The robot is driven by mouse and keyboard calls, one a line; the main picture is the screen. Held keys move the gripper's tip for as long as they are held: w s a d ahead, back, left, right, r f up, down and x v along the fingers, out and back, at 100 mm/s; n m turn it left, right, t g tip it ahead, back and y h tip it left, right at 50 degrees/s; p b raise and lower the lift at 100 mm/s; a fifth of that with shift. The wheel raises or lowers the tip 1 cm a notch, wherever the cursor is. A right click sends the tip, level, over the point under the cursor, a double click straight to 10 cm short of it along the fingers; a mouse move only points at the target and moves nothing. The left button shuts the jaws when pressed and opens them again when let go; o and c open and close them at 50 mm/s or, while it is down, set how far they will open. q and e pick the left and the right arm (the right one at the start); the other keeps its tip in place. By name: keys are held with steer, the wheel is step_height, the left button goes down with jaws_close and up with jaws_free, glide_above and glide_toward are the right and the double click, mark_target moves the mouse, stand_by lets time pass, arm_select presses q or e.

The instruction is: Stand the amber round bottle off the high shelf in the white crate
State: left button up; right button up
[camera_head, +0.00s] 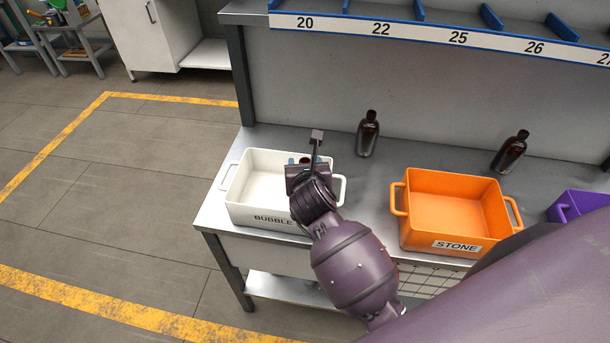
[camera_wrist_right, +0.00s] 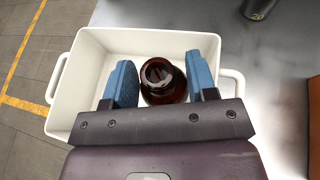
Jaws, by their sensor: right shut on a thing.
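The white crate (camera_head: 240,208), labelled BUBBLE, stands on the grey bench at the left end. My right gripper (camera_head: 305,163) is over the right part of this crate. Its blue fingers are shut on the amber round bottle (camera_wrist_right: 163,85), seen from above in the right wrist view with its dark open mouth toward the camera. The bottle looks about upright, within the crate's outline. Its lower part is hidden, so I cannot tell whether it touches the crate floor. In the head view only a bit of it shows. My left gripper is not in view.
An orange crate (camera_head: 457,242) labelled STONE and a purple crate (camera_head: 578,204) stand to the right. A numbered shelf (camera_head: 440,36) runs above.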

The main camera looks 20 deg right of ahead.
steer(key=shift+f, duration=1.6)
steer(key=shift+s+f+b, duration=0.1)
steer(key=shift+f+b, duration=0.35)
steer(key=shift+f, duration=0.2)
steer(key=o, duration=1)
steer(key=shift+s+f, duration=0.1)
steer(key=shift+f, duration=0.1)
steer(key=shift+c, duration=0.2)
steer(key=shift+r, duration=0.4)
steer(key=shift+s+a+r, duration=0.1)
steer(key=shift+s+r, duration=0.1)
steer(key=shift+r, duration=0.1)
steer(key=v, duration=1.1)
steer(key=shift+r+p, duration=0.35)
steer(key=shift+p, duration=0.05)
